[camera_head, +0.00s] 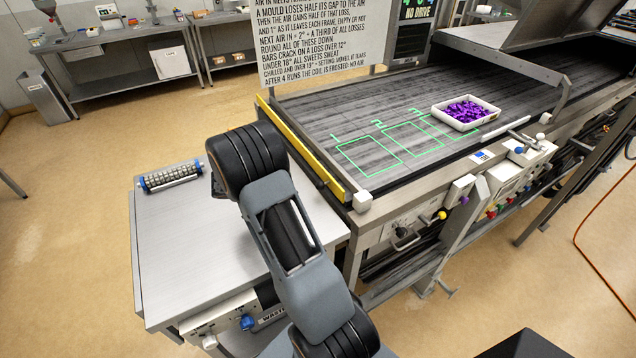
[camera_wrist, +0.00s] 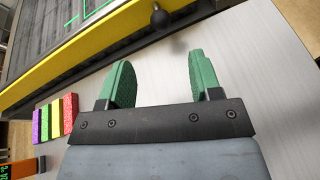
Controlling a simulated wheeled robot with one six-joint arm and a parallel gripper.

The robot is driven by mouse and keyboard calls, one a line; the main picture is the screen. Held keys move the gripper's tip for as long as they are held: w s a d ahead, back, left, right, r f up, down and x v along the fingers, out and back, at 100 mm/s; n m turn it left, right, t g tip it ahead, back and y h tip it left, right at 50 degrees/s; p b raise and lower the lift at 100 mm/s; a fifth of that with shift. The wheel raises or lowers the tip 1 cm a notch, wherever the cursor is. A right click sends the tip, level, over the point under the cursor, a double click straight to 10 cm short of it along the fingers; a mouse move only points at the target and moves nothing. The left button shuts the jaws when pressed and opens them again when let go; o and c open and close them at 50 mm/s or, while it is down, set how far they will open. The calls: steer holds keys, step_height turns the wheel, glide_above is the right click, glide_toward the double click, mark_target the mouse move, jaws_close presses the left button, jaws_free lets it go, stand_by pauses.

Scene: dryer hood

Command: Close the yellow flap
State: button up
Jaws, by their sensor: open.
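The yellow flap (camera_head: 303,150) is a long, narrow yellow bar along the left end of the dark belt. In the wrist view the yellow flap (camera_wrist: 95,55) runs diagonally across the top, with a dark strip beneath it. A dark round knob (camera_wrist: 159,18) stands near its edge, just beyond my fingertips. My gripper (camera_wrist: 160,78) is open, with two green fingers apart and nothing between them. It is over the pale metal side table, apart from the flap. My arm hides the gripper in the head view.
The side table (camera_head: 175,245) carries a blue-ended roller (camera_head: 170,176). Coloured blocks (camera_wrist: 55,118) lie left of my gripper in the wrist view. On the belt (camera_head: 345,110), marked with green outlines, sits a white tray (camera_head: 487,117) of purple pieces. A text sign (camera_head: 315,40) stands behind.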

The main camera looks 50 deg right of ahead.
mark_target(318, 183)
steer(key=p+x, duration=0.2)
steer(key=x, duration=0.9)
steer(key=shift+d+p, duration=0.1)
steer(key=shift+p, duration=0.3)
steer(key=c, duration=0.9)
